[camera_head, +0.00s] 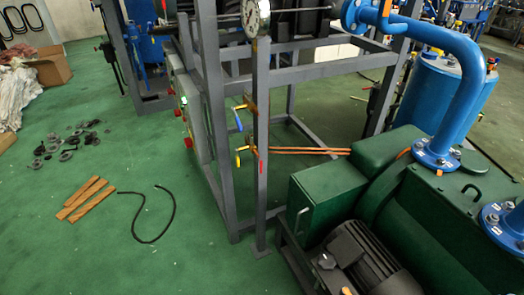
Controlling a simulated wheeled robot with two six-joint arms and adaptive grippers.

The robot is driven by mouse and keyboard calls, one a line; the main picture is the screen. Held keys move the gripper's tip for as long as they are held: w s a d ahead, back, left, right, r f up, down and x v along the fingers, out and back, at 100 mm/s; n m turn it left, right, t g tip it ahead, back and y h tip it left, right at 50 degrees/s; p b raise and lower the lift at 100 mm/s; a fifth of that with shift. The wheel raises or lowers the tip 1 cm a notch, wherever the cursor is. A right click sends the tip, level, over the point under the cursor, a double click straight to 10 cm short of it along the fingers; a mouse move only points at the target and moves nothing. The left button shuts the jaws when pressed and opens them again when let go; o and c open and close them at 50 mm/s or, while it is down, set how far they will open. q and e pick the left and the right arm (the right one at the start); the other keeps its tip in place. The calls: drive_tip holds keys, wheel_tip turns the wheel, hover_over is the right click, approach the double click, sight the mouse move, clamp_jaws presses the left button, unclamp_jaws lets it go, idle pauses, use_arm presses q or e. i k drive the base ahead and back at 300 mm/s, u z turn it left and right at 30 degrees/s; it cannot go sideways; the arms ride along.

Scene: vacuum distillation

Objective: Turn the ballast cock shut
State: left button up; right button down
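Two small cocks sit on a grey upright post. The upper cock has a blue lever (239,122) that hangs steeply down from a brass body (245,105). The lower cock has a yellow lever (238,159) that also points down, below a brass body (247,147). Copper pipes (310,150) run between the lower cock's height and the green pump (385,155). No label shows which cock is the ballast cock. Neither of my grippers is in view.
A grey steel frame (218,130) surrounds the post, with a round gauge (256,18) above. A motor (365,262) and blue pipe (466,85) stand right. Planks (86,198), a black cable (145,238) and scattered discs (66,146) lie on the open green floor left.

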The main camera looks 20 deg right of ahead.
sight(237, 120)
drive_tip(key=z, duration=0.05)
drive_tip(key=k, duration=0.55)
drive_tip(key=u, duration=0.8)
drive_tip(key=i, duration=1.15)
drive_tip(key=z, duration=0.55)
